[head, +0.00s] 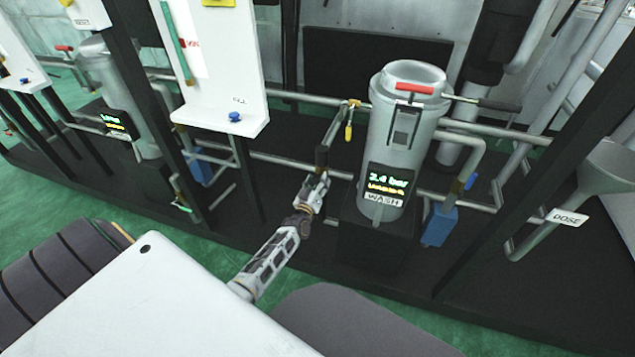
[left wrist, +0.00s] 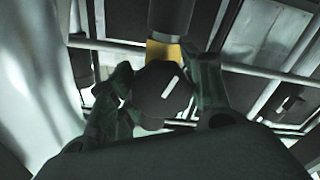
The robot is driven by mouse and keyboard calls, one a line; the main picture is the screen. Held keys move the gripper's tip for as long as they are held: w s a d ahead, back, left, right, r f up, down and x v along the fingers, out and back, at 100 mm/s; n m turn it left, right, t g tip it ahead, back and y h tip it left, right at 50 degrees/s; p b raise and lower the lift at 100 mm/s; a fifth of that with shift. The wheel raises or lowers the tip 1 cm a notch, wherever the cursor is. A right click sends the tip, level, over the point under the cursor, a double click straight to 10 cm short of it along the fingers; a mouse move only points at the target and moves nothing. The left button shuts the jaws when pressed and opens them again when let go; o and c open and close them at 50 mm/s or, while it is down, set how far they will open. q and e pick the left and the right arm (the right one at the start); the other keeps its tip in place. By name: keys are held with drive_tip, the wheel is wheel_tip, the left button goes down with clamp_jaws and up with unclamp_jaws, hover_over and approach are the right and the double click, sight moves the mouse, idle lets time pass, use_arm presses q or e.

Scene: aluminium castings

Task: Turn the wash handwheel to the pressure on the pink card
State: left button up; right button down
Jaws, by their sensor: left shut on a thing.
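The wash handwheel shows in the left wrist view as a dark knob (left wrist: 165,98) with a white mark, below a brass collar (left wrist: 162,52). My left gripper (left wrist: 163,90) is shut on it, one finger on each side. In the head view my left gripper (head: 318,184) is just below a black cylinder (head: 321,157) on the pipework and hides the knob. The wash tank (head: 406,125) carries a display (head: 388,184) with a green bar reading, its first digit unclear, and a WASH label (head: 382,200). I cannot make out a pink card. My right gripper is out of view.
A white panel (head: 222,85) with a blue knob (head: 235,117) stands left of my left arm. A yellow-handled valve (head: 349,131) hangs close by, up and right. A blue box (head: 439,226) and a DOSE funnel (head: 594,172) are at right.

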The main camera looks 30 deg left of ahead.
use_arm(q)
drive_tip(key=n, duration=0.3)
drive_tip(key=shift+n, duration=0.3)
drive_tip(key=shift+d+n, duration=0.1)
drive_tip(key=shift+n, duration=0.7)
drive_tip(key=n, duration=0.2)
drive_tip(key=shift+r+n+b, duration=0.1)
drive_tip(key=shift+n+b, duration=0.2)
drive_tip(key=shift+n, duration=1.3)
drive_tip(key=shift+n+b, duration=0.3)
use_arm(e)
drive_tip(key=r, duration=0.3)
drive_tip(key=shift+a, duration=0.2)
use_arm(q)
drive_tip(key=shift+r, duration=0.1)
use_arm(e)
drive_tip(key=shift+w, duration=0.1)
use_arm(q)
drive_tip(key=o, duration=1)
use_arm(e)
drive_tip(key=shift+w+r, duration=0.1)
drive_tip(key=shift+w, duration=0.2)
use_arm(q)
drive_tip(key=shift+o, duration=0.2)
